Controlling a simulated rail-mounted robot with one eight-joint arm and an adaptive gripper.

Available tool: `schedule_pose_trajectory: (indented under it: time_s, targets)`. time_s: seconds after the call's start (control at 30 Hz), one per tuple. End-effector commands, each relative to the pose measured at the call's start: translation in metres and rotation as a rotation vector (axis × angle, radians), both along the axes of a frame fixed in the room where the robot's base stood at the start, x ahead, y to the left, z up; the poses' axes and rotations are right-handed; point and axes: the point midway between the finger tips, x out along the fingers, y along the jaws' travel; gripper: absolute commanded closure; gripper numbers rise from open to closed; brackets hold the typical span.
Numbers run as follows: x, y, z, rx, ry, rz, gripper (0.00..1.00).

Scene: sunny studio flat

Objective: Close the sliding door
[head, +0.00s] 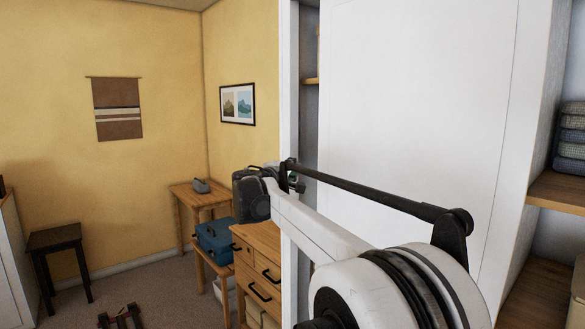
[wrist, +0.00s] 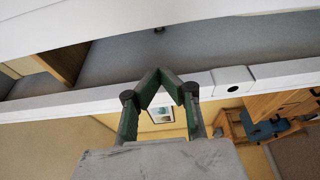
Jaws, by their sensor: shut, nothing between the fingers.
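The white sliding door (head: 415,110) is a tall flat panel on the right in the head view. A narrow gap showing a grey interior and a shelf (head: 311,81) lies between its left edge and the white upright post (head: 288,70). In the wrist view a white panel edge, seemingly the door (wrist: 120,20), runs along the top, with the grey gap (wrist: 200,52) below it. My gripper (wrist: 161,76) is shut and empty, its fingertips over the gap beside the white post (wrist: 75,105). In the head view my gripper (head: 296,183) is small and partly hidden; contact cannot be told.
Open shelves with folded textiles (head: 571,130) stand right of the door. A wooden drawer unit (head: 258,262), a blue case (head: 214,240) and a small wooden table (head: 196,192) are to the left. A dark stool (head: 56,238) stands farther left, with some clear carpet between.

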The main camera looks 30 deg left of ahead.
Motion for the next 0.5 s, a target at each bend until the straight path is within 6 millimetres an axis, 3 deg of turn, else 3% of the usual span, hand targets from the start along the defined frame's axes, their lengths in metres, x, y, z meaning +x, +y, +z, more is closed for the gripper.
schedule_pose_trajectory:
  time_s: [0.3, 0.5]
  targets:
    - [0.039, -0.002, 0.001, 0.0, 0.001, 0.0, 1.0]
    - [0.042, -0.01, 0.001, 0.001, 0.001, 0.001, 1.0]
